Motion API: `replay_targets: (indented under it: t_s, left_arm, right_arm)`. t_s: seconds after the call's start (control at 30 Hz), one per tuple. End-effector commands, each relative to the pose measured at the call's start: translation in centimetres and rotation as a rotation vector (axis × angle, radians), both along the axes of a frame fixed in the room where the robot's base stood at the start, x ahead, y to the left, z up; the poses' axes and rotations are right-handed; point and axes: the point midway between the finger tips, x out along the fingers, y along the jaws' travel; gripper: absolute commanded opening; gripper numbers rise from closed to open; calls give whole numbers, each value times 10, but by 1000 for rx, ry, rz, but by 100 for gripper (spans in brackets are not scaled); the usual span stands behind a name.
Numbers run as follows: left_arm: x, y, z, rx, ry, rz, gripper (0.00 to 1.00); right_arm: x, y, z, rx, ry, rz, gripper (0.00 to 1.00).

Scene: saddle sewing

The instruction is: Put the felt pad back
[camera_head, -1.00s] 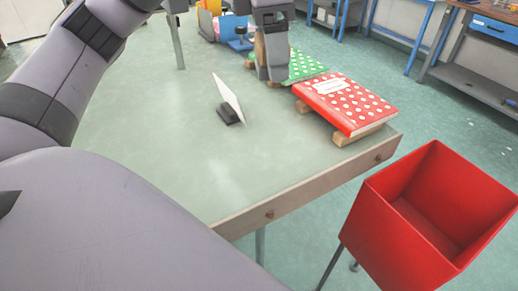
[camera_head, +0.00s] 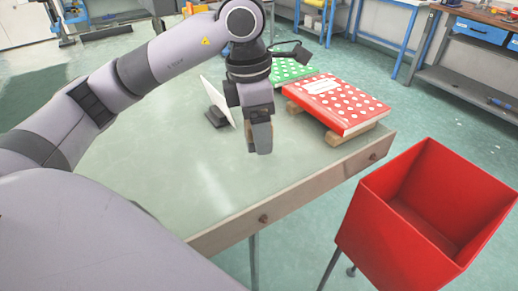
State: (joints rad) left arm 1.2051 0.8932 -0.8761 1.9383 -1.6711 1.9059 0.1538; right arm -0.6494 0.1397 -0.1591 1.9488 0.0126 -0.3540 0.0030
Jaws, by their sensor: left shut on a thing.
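My left gripper (camera_head: 261,143) hangs pointing down over the table, in front of the white card and left of the red dotted book. It is shut on a thin tan piece (camera_head: 250,134), which looks like the felt pad. The fingers hide most of this piece, and it is held above the table top. My right gripper is out of view.
The green table (camera_head: 190,180) has free room at its front and left. A white card (camera_head: 217,100) stands tilted in a dark holder (camera_head: 215,117). A red dotted book (camera_head: 340,103) and a green dotted book (camera_head: 290,70) rest on wooden blocks. A red bin (camera_head: 385,222) stands at right.

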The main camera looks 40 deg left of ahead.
Motion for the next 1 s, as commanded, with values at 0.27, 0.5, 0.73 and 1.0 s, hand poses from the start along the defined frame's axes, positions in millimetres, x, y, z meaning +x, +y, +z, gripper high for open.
replay_targets:
  t_s: [0.27, 0.5, 0.73, 1.0]
  left_arm:
    - [0, 0, -23, 1, 4, 1, 40]
    - [0, 0, -53, 0, 0, 0, 40]
    - [0, 0, -53, -1, -1, -1, 40]
    - [0, 0, -55, 0, 0, 0, 94]
  right_arm:
    - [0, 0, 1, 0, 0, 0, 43]
    - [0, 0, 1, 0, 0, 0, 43]
    - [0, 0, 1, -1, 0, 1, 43]
    - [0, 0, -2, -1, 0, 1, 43]
